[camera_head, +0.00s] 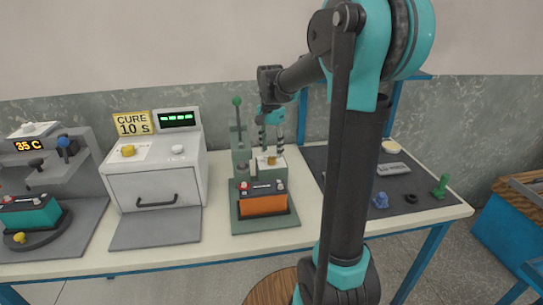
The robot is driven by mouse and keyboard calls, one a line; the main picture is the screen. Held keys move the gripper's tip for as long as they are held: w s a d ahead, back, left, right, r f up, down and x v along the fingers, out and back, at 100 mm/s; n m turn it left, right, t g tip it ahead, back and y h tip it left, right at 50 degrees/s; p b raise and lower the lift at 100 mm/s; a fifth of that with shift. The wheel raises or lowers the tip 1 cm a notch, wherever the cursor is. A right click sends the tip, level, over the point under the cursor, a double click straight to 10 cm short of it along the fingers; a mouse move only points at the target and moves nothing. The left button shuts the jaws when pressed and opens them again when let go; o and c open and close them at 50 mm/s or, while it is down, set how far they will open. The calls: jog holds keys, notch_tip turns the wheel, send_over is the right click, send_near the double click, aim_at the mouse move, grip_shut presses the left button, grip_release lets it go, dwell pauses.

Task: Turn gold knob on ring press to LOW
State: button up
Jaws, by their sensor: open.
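The ring press (238,157) is a green-grey device at the middle of the table, with a lever topped by a green ball. A small gold knob (271,160) sits on a pale plate at its upper front. My gripper (271,146) is open and points down just above the gold knob, its fingers on either side. I cannot tell whether the fingers touch the knob. The knob's setting and the LOW mark are too small to read. An orange and black battery (263,203) stands on the press base, below the knob.
Left is a white oven (157,187) with a yellow knob, a "CURE 10 S" sign and a green-lit display. Further left is a grey station (62,172) reading 35 C, with a teal battery. Right is a dark mat (354,184) with small parts. My arm hides some of it.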

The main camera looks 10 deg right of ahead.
aim_at(272, 157)
jog(key=shift+f, duration=1.6)
grip_shut()
